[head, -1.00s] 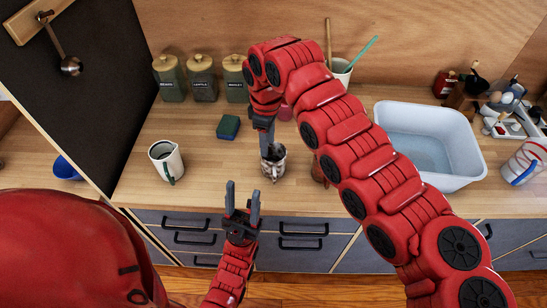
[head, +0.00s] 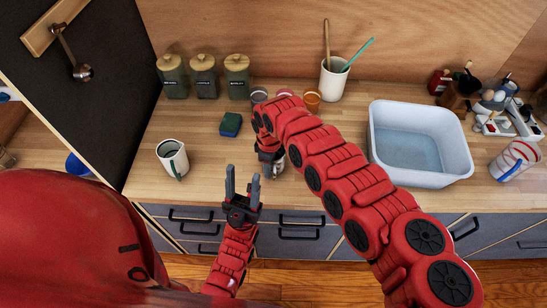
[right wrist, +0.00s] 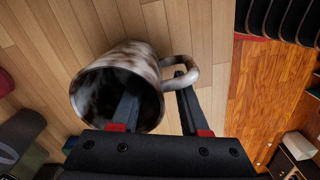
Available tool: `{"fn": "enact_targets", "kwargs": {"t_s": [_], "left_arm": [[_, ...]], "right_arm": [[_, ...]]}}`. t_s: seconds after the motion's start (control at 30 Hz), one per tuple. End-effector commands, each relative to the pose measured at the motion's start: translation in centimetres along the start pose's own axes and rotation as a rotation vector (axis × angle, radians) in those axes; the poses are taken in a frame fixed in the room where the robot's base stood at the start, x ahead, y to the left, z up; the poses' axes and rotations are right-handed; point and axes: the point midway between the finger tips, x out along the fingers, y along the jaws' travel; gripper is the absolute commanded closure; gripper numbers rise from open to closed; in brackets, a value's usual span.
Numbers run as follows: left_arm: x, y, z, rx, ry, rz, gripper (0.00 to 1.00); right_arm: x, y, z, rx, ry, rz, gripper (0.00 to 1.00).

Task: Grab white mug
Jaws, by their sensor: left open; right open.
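A white mug with brown mottling (right wrist: 145,62) stands on the wooden counter, large in the right wrist view. My right gripper (right wrist: 152,85) is open at it. One finger reaches inside the mug's mouth; the other is outside, at the handle, and I cannot tell whether it passes through the loop. In the head view my right gripper (head: 271,165) and wrist mostly hide this mug. A plain white jug-like cup with a dark handle (head: 172,158) stands further left.
Several lidded canisters (head: 204,77) line the back wall. A white utensil pot (head: 333,80) stands at the back. A white basin (head: 422,143) is on the right. The counter's left front is mostly clear.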

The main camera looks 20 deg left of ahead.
Motion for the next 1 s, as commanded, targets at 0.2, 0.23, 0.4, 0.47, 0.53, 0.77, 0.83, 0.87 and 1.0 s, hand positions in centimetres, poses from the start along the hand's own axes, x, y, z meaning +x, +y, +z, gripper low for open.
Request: {"fn": "enact_targets", "kwargs": {"t_s": [0.2, 0.23, 0.4, 0.47, 0.53, 0.77, 0.83, 0.87, 1.0], "left_arm": [[-0.05, 0.00, 0.01, 0.000, 0.000, 0.000, 0.50], [-0.04, 0.00, 0.01, 0.000, 0.000, 0.000, 0.50], [-0.05, 0.00, 0.01, 0.000, 0.000, 0.000, 0.50], [-0.04, 0.00, 0.01, 0.000, 0.000, 0.000, 0.50], [-0.05, 0.00, 0.01, 0.000, 0.000, 0.000, 0.50], [-0.05, 0.00, 0.01, 0.000, 0.000, 0.000, 0.50], [-0.06, 0.00, 0.01, 0.000, 0.000, 0.000, 0.50], [-0.06, 0.00, 0.00, 0.000, 0.000, 0.000, 0.50], [-0.06, 0.00, 0.01, 0.000, 0.000, 0.000, 0.50]], "right_arm": [[0.00, 0.02, 0.04, 0.001, -0.001, 0.000, 0.68], [0.00, 0.02, 0.04, 0.001, -0.001, 0.000, 0.73], [-0.01, 0.02, 0.05, 0.001, -0.001, -0.001, 1.00], [-0.01, 0.02, 0.05, 0.001, -0.001, -0.001, 1.00], [0.01, -0.01, 0.06, 0.001, -0.001, -0.001, 1.00], [0.06, -0.08, 0.07, 0.001, -0.002, -0.003, 1.00], [0.08, -0.10, 0.08, 0.001, -0.002, -0.004, 1.00], [0.08, -0.10, 0.08, 0.001, -0.002, -0.004, 1.00], [0.11, -0.15, 0.08, 0.001, -0.003, -0.005, 1.00]]}}
